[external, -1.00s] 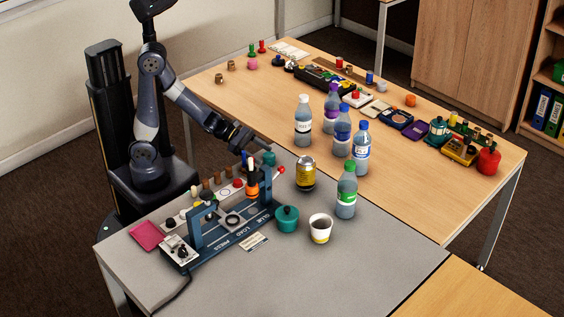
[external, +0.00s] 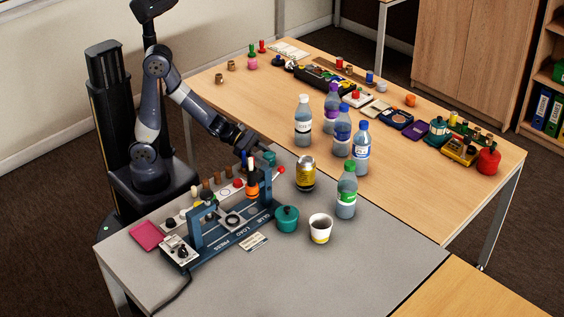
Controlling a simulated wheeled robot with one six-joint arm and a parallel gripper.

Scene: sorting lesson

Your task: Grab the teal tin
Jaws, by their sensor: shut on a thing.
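A small teal tin (external: 269,158) is at the far end of the blue press fixture, partly hidden behind the fixture's upright parts. My gripper (external: 260,149) reaches it from the upper left and is shut on it. The fingertips are small here, and how they sit on the tin is hard to make out.
The blue fixture (external: 232,238), with an orange-and-white bottle (external: 252,186), stands close below my gripper. A gold can (external: 305,174), a green-capped bottle (external: 346,192) and a paper cup (external: 320,229) stand to the right. The front right of the grey table is clear.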

